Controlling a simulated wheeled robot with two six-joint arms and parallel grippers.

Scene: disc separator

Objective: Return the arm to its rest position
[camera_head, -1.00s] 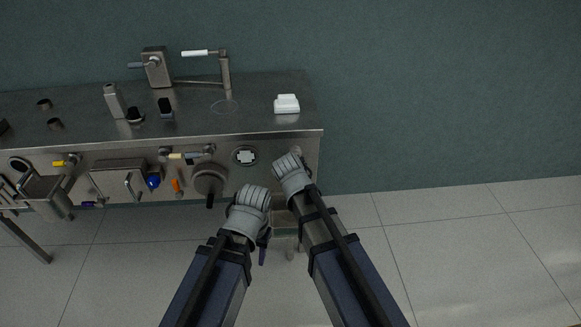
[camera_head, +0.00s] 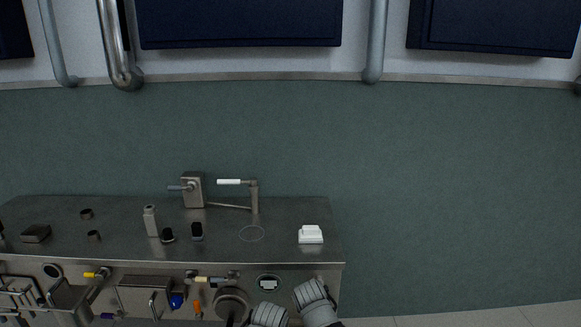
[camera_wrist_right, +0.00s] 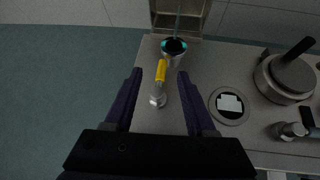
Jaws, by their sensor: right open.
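Two of my grey, ribbed arm parts show at the bottom edge of the head view, in front of the steel bench. The left one is cut off by the edge and its gripper jaws are not seen. The right one stands just right of it, its jaws also out of the head view. In the right wrist view my right gripper (camera_wrist_right: 160,102) has its two dark purple fingers spread apart. A yellow-handled valve (camera_wrist_right: 161,72) shows between them, beyond the fingertips. Nothing is visibly held.
The steel bench (camera_head: 290,262) carries a white block (camera_head: 311,235), a metal box device (camera_head: 193,190) and a post with a white-handled lever (camera_head: 255,197). Its front has a round port (camera_wrist_right: 230,105) and a dark-handled knob (camera_wrist_right: 290,75). Right of the bench is free.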

